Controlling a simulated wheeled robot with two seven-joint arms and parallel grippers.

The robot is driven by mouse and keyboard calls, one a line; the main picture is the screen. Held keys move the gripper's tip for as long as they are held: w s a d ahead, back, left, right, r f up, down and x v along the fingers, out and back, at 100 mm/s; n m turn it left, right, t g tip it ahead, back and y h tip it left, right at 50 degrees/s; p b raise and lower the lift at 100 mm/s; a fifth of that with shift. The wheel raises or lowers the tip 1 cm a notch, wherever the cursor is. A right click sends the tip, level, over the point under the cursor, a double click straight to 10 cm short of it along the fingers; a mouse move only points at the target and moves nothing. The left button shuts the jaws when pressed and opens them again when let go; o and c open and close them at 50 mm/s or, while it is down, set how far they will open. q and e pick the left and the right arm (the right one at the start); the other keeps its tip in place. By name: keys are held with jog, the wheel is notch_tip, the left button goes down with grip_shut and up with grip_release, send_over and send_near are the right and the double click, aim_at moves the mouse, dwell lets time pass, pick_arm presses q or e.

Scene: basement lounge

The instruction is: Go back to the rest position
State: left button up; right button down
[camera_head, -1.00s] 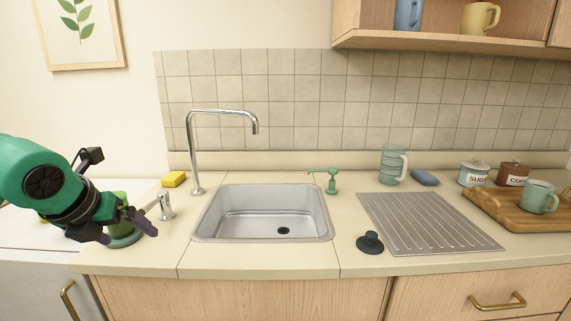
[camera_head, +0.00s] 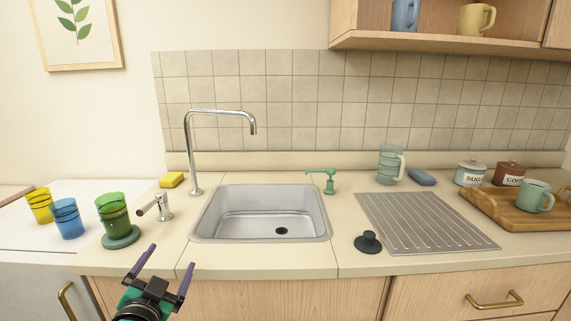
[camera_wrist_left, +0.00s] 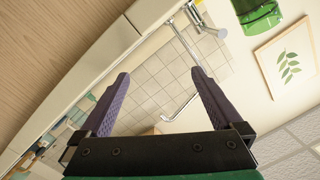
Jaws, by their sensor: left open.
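My left gripper (camera_head: 167,270) is at the bottom of the head view, in front of the counter's edge and left of the sink. Its two purple fingers are spread with nothing between them. They also show spread and empty in the left wrist view (camera_wrist_left: 160,95). A green glass (camera_head: 113,215) stands on a round green base on the counter, apart from the gripper; it also shows at the top of the left wrist view (camera_wrist_left: 258,14). My right gripper is not in view.
A yellow glass (camera_head: 40,206) and a blue glass (camera_head: 67,218) stand at the left. The tap lever (camera_head: 161,207) and tall faucet (camera_head: 191,150) rise beside the sink (camera_head: 225,237). A black plug (camera_head: 368,243) lies near the drainboard (camera_head: 425,222). The front counter edge runs beside the gripper.

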pick_arm(q)
jog(key=s+a+f+n+g, duration=0.1)
jog(key=s+f+n+g, duration=0.1)
jog(key=s+f+g, duration=0.45)
jog(key=s+f+n+g, duration=0.1)
jog(key=s+f, duration=0.2)
jog(key=f, duration=0.7)
jog(key=s+d+f+g+h, duration=0.25)
jog(key=s+f+g, duration=0.35)
jog(key=s+f, duration=0.45)
jog(key=s+f+g+p, duration=0.1)
jog(key=s+f+p, duration=0.1)
jog(key=f, duration=0.7)
jog(key=s+f+p, duration=0.2)
jog(key=f, duration=0.8)
jog(key=s+a+f+p, duration=0.1)
jog(key=s+f, duration=0.3)
jog(key=s, duration=0.4)
jog(key=s+a+f+g+p, duration=0.1)
jog(key=s+a+f+p, duration=0.1)
jog(key=s+f, duration=0.3)
jog(key=s, duration=0.2)
jog(key=shift+s+f+y, duration=0.15)
jog(key=shift+s+y, duration=0.2)
jog(key=shift+s, duration=0.05)
jog(key=shift+g, duration=0.25)
